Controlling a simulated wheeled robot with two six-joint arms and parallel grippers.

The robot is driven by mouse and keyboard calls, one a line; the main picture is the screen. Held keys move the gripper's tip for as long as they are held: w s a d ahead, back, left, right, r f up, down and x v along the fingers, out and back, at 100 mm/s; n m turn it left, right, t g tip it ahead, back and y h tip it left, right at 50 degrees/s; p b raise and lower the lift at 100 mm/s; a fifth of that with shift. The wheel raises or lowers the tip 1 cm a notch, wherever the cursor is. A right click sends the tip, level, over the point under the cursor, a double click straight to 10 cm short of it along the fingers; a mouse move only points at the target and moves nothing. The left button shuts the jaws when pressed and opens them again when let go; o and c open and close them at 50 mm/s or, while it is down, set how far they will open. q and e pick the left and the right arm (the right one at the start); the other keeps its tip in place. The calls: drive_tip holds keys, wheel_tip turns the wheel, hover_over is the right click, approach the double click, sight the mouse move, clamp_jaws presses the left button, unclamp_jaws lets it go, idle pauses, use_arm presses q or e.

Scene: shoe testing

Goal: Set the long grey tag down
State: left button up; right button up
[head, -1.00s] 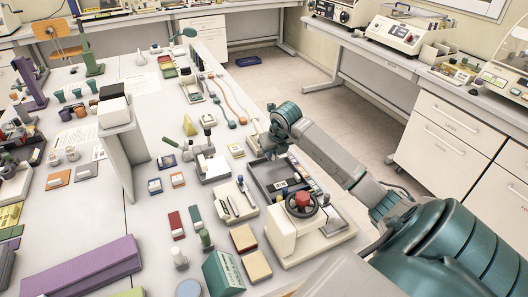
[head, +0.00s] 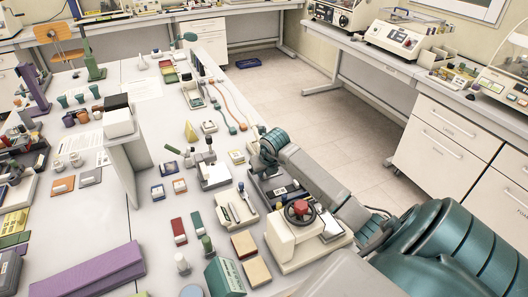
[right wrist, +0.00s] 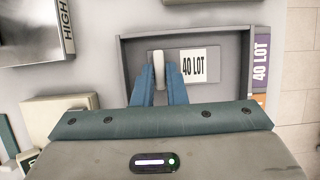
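My right gripper (right wrist: 160,76) has its blue fingers close together on a narrow pale grey piece, seen end-on, which I take to be the long grey tag (right wrist: 159,60). It is over the dark grey tray (right wrist: 209,39), left of a white "40 LOT" label (right wrist: 193,66) inside that tray. Whether the tag touches the tray floor cannot be told. In the head view my right wrist is over the far end of the tray (head: 256,187), and the tag cannot be made out there. My left gripper is not in view.
A cream device with a red-centred handwheel (head: 299,211) stands close in front of the tray. A tool holder (head: 236,208) and a grey-topped stand (head: 213,172) are to the left. Coloured tabs, one reading "40 LOT" (right wrist: 261,60), line the tray's right side.

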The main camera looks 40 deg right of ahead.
drive_tip(key=o, duration=0.3)
drive_tip(key=shift+r, duration=0.4)
drive_tip(key=b+v, duration=0.3)
drive_tip(key=v, duration=0.8)
drive_tip(key=shift+r, duration=0.25)
drive_tip(key=shift+s, duration=0.15)
